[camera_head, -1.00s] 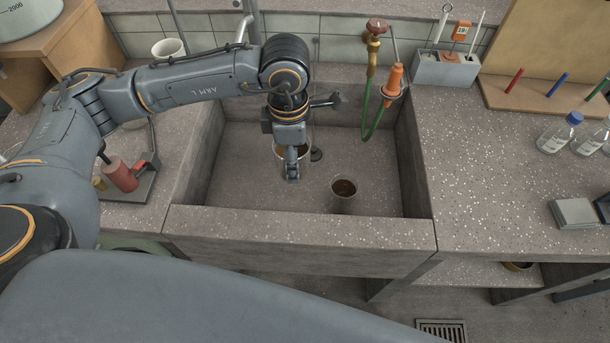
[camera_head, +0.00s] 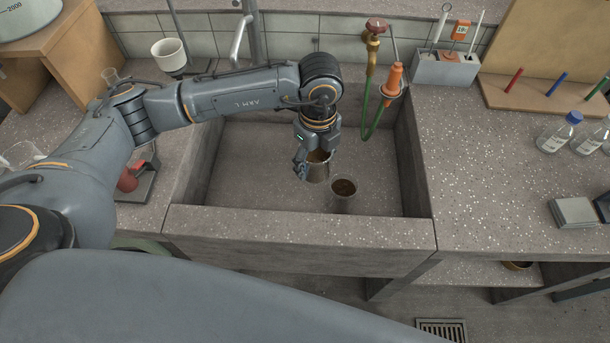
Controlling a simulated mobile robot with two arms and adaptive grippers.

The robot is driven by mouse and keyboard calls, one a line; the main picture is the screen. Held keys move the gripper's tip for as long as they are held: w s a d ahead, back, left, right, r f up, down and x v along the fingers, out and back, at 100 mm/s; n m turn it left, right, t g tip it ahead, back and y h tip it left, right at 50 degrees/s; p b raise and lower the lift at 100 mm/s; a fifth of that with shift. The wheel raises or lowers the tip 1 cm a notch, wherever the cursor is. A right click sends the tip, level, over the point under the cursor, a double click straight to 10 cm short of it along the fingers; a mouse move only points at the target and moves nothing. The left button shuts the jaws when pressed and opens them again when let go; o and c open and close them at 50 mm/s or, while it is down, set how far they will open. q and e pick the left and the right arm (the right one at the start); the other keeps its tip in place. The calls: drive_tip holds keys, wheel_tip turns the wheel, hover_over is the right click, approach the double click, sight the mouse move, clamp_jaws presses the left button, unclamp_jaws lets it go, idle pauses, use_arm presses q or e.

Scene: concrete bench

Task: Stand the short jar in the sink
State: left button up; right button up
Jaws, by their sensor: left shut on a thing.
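My left gripper (camera_head: 309,160) is over the sink (camera_head: 245,180), shut on a jar (camera_head: 319,172) with something brown inside. The held jar looks about upright; I cannot tell whether its base touches the sink floor. The fingers hide part of the held jar. I cannot tell from this view which jar is shorter. My right gripper is not in view.
A red-handled tap (camera_head: 374,45) with a green hose (camera_head: 375,118) and orange nozzle (camera_head: 393,82) hangs at the sink's back right. A white cup (camera_head: 169,53) stands behind my arm. Bottles (camera_head: 557,134) stand on the right bench. The sink's left side is free.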

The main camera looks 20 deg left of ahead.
use_arm(q)
drive_tip(key=shift+w+d+f+n, duration=0.1)
drive_tip(key=shift+f+n, duration=0.2)
drive_tip(key=shift+n, duration=0.3)
wheel_tip(320, 180, down, 18)
drive_tip(key=shift+r+p, duration=0.2)
drive_tip(key=shift+p, duration=0.2)
drive_tip(key=shift+f, duration=0.1)
drive_tip(key=o, duration=1.4)
wheel_tip(320, 180, up, 12)
drive_tip(key=shift+r, duration=0.15)
